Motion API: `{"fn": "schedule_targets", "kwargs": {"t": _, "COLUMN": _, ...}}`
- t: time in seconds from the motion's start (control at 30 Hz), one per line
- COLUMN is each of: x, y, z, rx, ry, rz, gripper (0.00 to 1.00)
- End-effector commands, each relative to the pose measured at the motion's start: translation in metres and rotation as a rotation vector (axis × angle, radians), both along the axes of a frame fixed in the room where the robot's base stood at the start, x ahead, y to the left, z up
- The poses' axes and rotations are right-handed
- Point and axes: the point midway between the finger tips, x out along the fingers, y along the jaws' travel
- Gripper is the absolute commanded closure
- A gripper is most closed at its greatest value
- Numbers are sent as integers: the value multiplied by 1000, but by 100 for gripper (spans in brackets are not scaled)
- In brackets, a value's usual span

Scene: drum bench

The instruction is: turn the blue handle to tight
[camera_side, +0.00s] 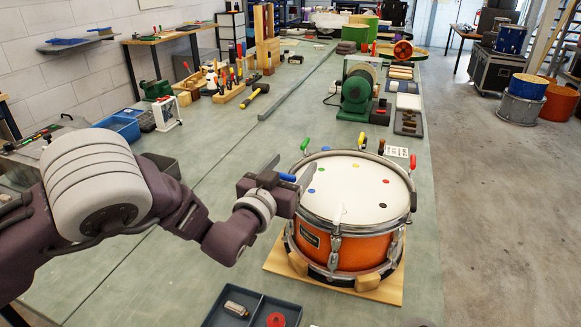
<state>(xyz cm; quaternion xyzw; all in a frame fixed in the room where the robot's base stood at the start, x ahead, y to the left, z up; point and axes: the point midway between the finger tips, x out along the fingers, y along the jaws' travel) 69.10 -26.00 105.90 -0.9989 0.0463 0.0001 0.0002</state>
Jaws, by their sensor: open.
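An orange drum (350,252) with a white head (345,195) and metal rim stands on a wooden board. Coloured dots mark the head near its edge. The blue handle (287,177) shows at the drum's left rim. My gripper (288,174) is open there, with its two fingers either side of the blue handle in this view. I cannot tell whether either finger touches it. The lower part of the blue handle is hidden behind my gripper.
A small white card (397,152) stands behind the drum. A dark tray (210,315) with a red round piece (276,320) lies in front. A green machine (356,90) and tools stand farther back.

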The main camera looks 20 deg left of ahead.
Motion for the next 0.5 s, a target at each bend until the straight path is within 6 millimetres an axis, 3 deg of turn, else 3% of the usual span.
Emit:
{"fn": "schedule_targets", "kwargs": {"t": 0.07, "x": 0, "y": 0, "z": 0, "rx": 0, "ry": 0, "rz": 0, "gripper": 31}}
{"fn": "schedule_targets", "kwargs": {"t": 0.4, "x": -1, "y": 0, "z": 0, "rx": 0, "ry": 0, "rz": 0, "gripper": 93}}
{"fn": "schedule_targets", "kwargs": {"t": 0.5, "x": -1, "y": 0, "z": 0, "rx": 0, "ry": 0, "rz": -3, "gripper": 93}}
